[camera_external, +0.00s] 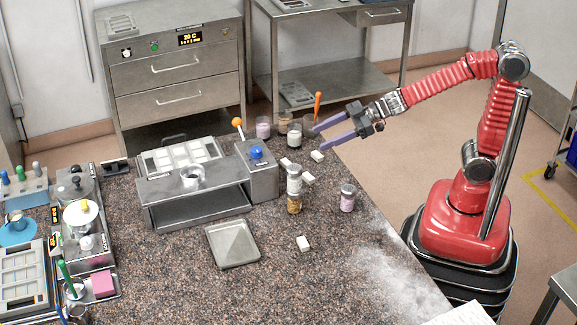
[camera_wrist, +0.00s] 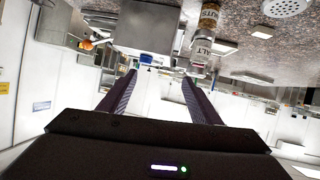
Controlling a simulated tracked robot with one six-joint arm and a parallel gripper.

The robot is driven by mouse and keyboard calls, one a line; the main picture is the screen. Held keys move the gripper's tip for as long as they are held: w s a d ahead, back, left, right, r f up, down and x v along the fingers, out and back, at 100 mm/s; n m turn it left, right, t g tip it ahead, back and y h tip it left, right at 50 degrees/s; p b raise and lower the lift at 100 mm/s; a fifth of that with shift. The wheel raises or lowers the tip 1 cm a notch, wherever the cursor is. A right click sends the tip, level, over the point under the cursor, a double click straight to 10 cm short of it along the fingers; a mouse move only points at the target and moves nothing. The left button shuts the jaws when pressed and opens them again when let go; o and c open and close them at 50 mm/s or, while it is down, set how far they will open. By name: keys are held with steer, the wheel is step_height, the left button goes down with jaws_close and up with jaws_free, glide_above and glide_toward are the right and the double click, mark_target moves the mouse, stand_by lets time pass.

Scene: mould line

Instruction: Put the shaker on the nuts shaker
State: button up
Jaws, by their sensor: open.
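The nuts shaker (camera_external: 294,205), a jar with brown contents, stands upright on the speckled counter. A white-bodied salt shaker (camera_external: 294,180) sits on top of it, in line with it. In the wrist view the nuts label (camera_wrist: 209,15) and the salt label (camera_wrist: 202,47) show close together near the top. My gripper (camera_external: 318,138) is open and empty, above the counter and to the upper right of the stack, apart from it. Its two purple fingers also show in the wrist view (camera_wrist: 157,78), with no shaker between them.
A pink-filled shaker (camera_external: 347,199) stands right of the stack. More jars (camera_external: 295,136) stand at the back edge. Small white blocks (camera_external: 304,243) lie nearby. A metal stand (camera_external: 195,205) and square tray (camera_external: 233,244) are to the left. The front counter is mostly clear.

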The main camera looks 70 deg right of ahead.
steer(key=s+d+r+m+h, duration=0.1)
steer(key=s+d+m+h, duration=0.2)
steer(key=d, duration=0.6)
steer(key=s+d+r+m+h, duration=0.1)
steer(key=d+m+h, duration=0.25)
steer(key=d, duration=0.45)
steer(key=s+d+f+g, duration=0.1)
steer(key=s+f+g, duration=0.1)
steer(key=s, duration=0.7)
steer(key=s+d+f+m+g, duration=0.1)
steer(key=s+f+g, duration=0.2)
steer(key=s, duration=0.6)
steer(key=shift+d+g+h, duration=0.3)
steer(key=shift+d+h, duration=0.05)
steer(key=shift+h, duration=0.1)
